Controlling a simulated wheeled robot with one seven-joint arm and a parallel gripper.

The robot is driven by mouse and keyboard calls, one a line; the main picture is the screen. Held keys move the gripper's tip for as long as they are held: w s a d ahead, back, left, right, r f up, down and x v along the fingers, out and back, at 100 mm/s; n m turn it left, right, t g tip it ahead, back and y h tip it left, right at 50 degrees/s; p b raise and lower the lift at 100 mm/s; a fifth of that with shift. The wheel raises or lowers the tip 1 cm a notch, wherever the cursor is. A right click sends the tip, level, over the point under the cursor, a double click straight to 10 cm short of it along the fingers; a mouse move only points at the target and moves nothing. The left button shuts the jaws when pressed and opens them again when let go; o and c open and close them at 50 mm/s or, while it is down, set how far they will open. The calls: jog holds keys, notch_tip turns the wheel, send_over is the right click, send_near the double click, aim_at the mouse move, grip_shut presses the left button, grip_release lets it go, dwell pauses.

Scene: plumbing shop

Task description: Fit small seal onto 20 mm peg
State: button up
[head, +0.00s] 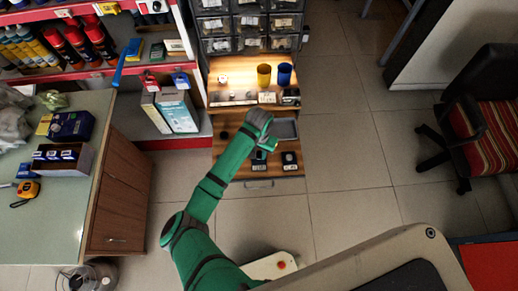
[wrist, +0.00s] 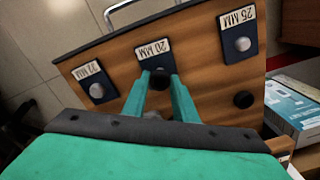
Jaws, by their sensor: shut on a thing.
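In the wrist view the two green fingers of my gripper (wrist: 160,82) are shut on a small dark seal (wrist: 159,79). The seal is right beside the 20 MM label (wrist: 153,50), over that label's plate. The 20 mm peg is hidden by the seal and fingers, so I cannot tell whether the seal is around it or above it. In the head view my gripper (head: 266,148) is over the wooden board (head: 235,162), and the seal is hidden there.
Silver pegs stand at the 25 MM plate (wrist: 242,44) and at the left plate (wrist: 97,90). A black round piece (wrist: 243,99) lies on the board. A grey tray (head: 286,129), a yellow cup (head: 264,76) and a blue cup (head: 284,75) are behind.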

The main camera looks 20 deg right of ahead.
jog(key=shift+f, duration=0.5)
jog(key=shift+s+a, duration=0.1)
jog(key=shift+s, duration=0.05)
dwell(1.0)
jog(key=shift+f, duration=0.1)
dwell(0.3)
jog(key=shift+r, duration=0.85)
dwell(2.7)
jog(key=shift+f, duration=0.75)
dwell(1.0)
jog(key=o, duration=0.7)
